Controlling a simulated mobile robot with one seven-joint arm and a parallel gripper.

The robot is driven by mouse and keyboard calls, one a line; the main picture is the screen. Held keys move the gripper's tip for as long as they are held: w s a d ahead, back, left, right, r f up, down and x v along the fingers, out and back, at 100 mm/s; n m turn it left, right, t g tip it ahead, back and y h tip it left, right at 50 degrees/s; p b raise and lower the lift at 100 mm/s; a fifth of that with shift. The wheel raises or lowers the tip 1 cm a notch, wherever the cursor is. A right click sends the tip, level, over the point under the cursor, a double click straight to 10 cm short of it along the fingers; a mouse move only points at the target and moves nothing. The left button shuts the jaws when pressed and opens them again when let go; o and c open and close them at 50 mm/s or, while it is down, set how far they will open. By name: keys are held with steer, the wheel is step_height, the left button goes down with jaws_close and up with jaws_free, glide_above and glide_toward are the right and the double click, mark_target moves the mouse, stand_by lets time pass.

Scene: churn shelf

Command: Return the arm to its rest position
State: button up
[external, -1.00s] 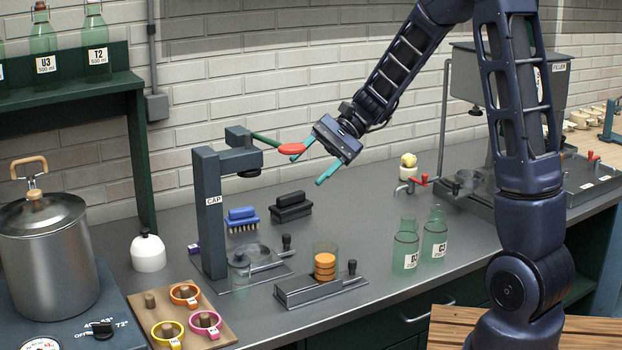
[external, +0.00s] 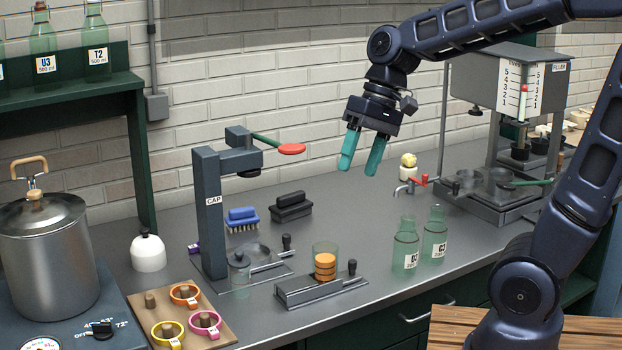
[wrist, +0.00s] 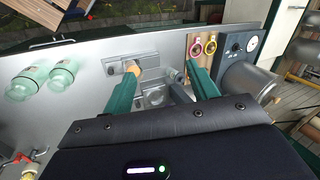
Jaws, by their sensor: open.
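My gripper (external: 360,152) is open and empty, with two teal fingers pointing down. It hangs in the air above the counter, right of the capping press (external: 212,205) and its red-tipped lever (external: 291,149). In the wrist view my gripper (wrist: 163,90) shows its two fingers apart, with nothing between them but the counter fittings below. My arm reaches in from the upper right, bent at the elbow.
Two green bottles (external: 405,245) stand on the counter below and right of my gripper. A glass with orange discs (external: 325,264), two brushes (external: 291,206) and a steel pot (external: 42,255) stand further left. The filler (external: 512,90) is at the back right.

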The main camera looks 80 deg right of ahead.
steer(key=s+a+n+t+h, duration=0.1)
steer(key=s+a+n+h, duration=0.2)
steer(key=s+a+n, duration=0.3)
steer(key=shift+s+a+r+n+t, duration=0.4)
steer(key=shift+s+a, duration=0.6)
steer(key=shift+s, duration=0.5)
